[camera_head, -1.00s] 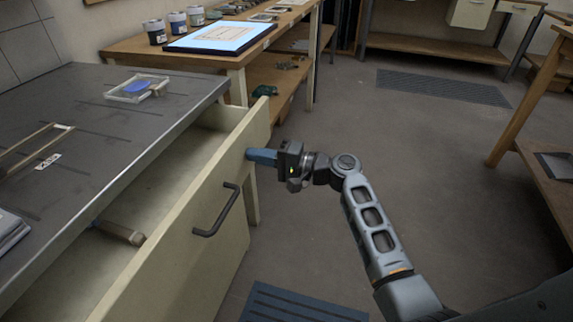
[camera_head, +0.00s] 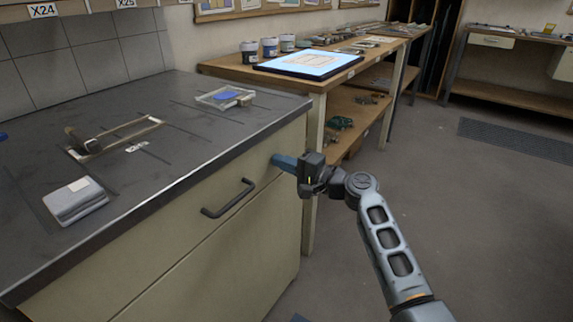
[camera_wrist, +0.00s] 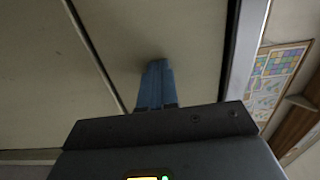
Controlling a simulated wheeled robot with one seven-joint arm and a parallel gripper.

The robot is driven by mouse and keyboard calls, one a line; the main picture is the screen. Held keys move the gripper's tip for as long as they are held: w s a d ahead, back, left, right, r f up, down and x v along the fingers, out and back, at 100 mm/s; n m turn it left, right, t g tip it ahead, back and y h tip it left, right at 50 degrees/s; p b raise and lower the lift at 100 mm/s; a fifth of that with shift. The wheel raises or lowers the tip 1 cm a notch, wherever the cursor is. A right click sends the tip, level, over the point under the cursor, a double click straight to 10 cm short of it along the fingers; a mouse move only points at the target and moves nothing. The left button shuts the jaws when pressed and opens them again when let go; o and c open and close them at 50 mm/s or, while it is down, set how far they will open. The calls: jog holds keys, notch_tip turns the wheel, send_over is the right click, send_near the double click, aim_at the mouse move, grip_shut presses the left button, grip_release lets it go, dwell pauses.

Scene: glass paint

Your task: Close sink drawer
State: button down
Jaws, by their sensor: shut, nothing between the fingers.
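The sink drawer (camera_head: 190,243) is a cream front with a dark bar handle (camera_head: 228,198), set under the dark metal worktop (camera_head: 110,185). Its front sits flush under the worktop edge and no opening shows above it. My gripper (camera_head: 275,159) is shut and empty. Its blue fingertips meet the drawer front near its right end, to the right of the handle. In the wrist view the shut blue fingers (camera_wrist: 156,85) point at the cream drawer panel (camera_wrist: 150,30) and appear to touch it.
A wooden bench (camera_head: 330,80) with jars and a lit panel (camera_head: 308,64) stands behind. The floor (camera_head: 450,220) at right is clear.

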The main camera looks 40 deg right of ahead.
jog(key=shift+w+a+r, duration=0.15)
jog(key=shift+w+a, duration=0.05)
jog(key=shift+w, duration=0.1)
jog(key=v, duration=0.8)
jog(key=shift+s+d, duration=0.15)
jog(key=shift+s, duration=0.05)
jog(key=s+a+f+n+g+h+p, duration=0.1)
jog(key=s+a+f+g+h+p, duration=0.25)
jog(key=s+a+f, duration=0.9)
jog(key=s+a+r+n+h+p, duration=0.1)
jog(key=s+a+r+n+h, duration=0.1)
jog(key=s, duration=0.5)
jog(key=s+a+r+n+h+p, duration=0.1)
jog(key=s+r+n+p, duration=0.1)
jog(key=s, duration=0.6)
jog(key=s+a+r+n+t+p, duration=0.1)
jog(key=s+a+r+n+p, duration=0.2)
jog(key=s+r+n, duration=0.6)
jog(key=s+a+r+y, duration=0.1)
jog(key=s+r, duration=0.5)
jog(key=r, duration=0.3)
jog(key=shift+s+r, duration=0.2)
jog(key=shift+r, duration=0.15)
